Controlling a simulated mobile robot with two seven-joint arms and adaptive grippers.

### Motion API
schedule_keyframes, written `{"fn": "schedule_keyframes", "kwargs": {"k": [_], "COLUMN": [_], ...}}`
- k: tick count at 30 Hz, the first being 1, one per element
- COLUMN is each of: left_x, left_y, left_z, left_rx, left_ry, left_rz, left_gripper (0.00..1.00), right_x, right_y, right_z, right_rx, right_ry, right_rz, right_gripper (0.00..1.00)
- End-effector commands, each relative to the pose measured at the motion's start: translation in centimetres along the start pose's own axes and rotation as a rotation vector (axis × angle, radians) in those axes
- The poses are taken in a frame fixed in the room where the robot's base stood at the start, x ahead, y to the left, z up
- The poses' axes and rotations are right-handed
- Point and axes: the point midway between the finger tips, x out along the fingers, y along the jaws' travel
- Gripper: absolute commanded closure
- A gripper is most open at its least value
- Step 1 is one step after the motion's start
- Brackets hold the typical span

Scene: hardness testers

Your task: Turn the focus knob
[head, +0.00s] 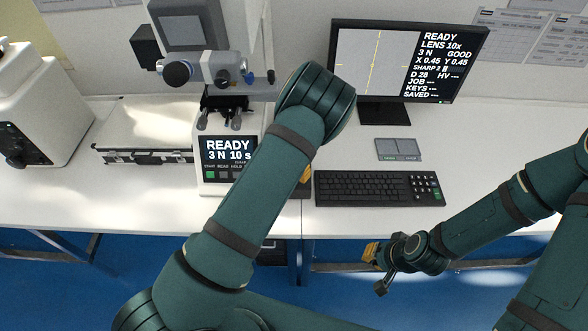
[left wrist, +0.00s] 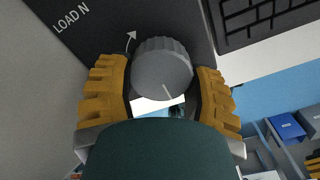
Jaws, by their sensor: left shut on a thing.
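A round grey ribbed knob (left wrist: 162,70) with a pale pointer line sits on a dark panel in the left wrist view, near the words LOAD N and a curved arrow. My left gripper's yellow fingers (left wrist: 165,95) stand on both sides of the knob and are shut on it. In the head view my left arm hides the knob and most of that gripper; only a yellow bit (head: 306,174) shows. The hardness tester (head: 230,185) reads READY, 3 N, 10 s. A dark round knob (head: 178,72) is on its upper part. My right gripper (head: 373,268) hangs before the table's front edge, its finger gap unclear.
The monitor (head: 404,62) shows yellow crosshairs and SHARP 2. A keyboard (head: 365,188) and a small grey pad (head: 399,149) lie on the white table (head: 510,130). A silver case (head: 150,130) and a white machine (head: 40,90) stand left. The table's right side is clear.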

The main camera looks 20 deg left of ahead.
Motion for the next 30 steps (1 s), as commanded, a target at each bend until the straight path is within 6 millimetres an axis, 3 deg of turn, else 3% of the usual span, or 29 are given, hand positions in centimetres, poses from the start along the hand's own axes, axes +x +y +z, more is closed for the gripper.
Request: {"fn": "schedule_keyframes", "kwargs": {"k": [21,22,24,30], "left_x": [-0.15,-0.15,-0.14,-0.06], "left_y": [0.04,0.04,0.03,-0.01], "left_z": [0.18,0.18,0.16,0.08], "left_rx": [-0.077,-0.077,-0.076,-0.076], "left_ry": [-0.005,-0.005,-0.004,-0.002], "left_rz": [0.002,0.002,0.002,0.001], "left_gripper": [0.81,0.35,0.12,0.12], "right_x": [-0.28,-0.29,-0.29,-0.28], "right_y": [-0.13,-0.13,-0.13,-0.12], "right_z": [-0.05,-0.06,-0.05,-0.05], "right_rx": [-0.001,-0.001,-0.001,-0.001], "right_ry": [-0.001,0.000,0.000,-0.001], "right_rz": [0.000,0.000,0.000,0.000], "right_gripper": [1.00,1.00,1.00,1.00]}}
